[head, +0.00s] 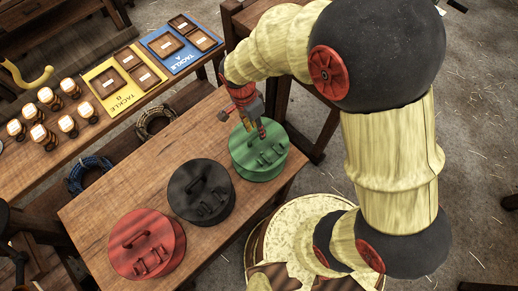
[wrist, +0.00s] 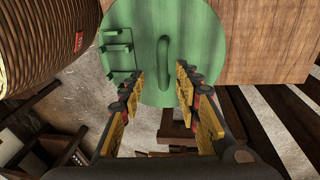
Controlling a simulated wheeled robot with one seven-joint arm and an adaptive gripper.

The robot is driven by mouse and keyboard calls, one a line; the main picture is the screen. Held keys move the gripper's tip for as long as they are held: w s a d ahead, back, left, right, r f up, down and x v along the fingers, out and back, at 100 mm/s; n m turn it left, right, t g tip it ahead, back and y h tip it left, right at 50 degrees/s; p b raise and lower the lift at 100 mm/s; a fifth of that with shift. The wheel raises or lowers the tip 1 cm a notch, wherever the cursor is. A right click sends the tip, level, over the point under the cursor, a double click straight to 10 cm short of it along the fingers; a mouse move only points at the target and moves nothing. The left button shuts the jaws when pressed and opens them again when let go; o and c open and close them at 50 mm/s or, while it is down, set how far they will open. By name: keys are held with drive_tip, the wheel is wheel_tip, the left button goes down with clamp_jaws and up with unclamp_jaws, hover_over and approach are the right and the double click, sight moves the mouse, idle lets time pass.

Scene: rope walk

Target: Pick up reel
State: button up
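My gripper (head: 260,128) is above the green round disc (head: 256,167) at the right end of the wooden table. In the wrist view, my gripper (wrist: 160,85) is open, its yellow finger pads apart and empty. The green disc (wrist: 190,25) fills the upper middle there, and its raised loop handle (wrist: 163,60) lies between and just beyond the fingertips. I see no contact. A black disc (head: 184,212) and a red disc (head: 132,262) with similar handles lie on the same table. No label shows which thing is called the reel.
The wooden table (head: 100,208) has bare wood around the discs. Behind it, a long bench holds several small white-topped spools (head: 68,124), a yellow board (head: 108,72) and a blue board (head: 166,42). Coils (head: 155,122) sit on a lower level between them.

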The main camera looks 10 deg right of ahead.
sight(256, 134)
wheel_tip(256, 134, down, 4)
drive_tip(key=shift+s+d+f+b, duration=0.1)
drive_tip(key=shift+f+b, duration=0.15)
drive_tip(key=shift+b, duration=0.2)
drive_tip(key=shift+c, duration=1)
clamp_jaws()
drive_tip(key=shift+r, duration=0.1)
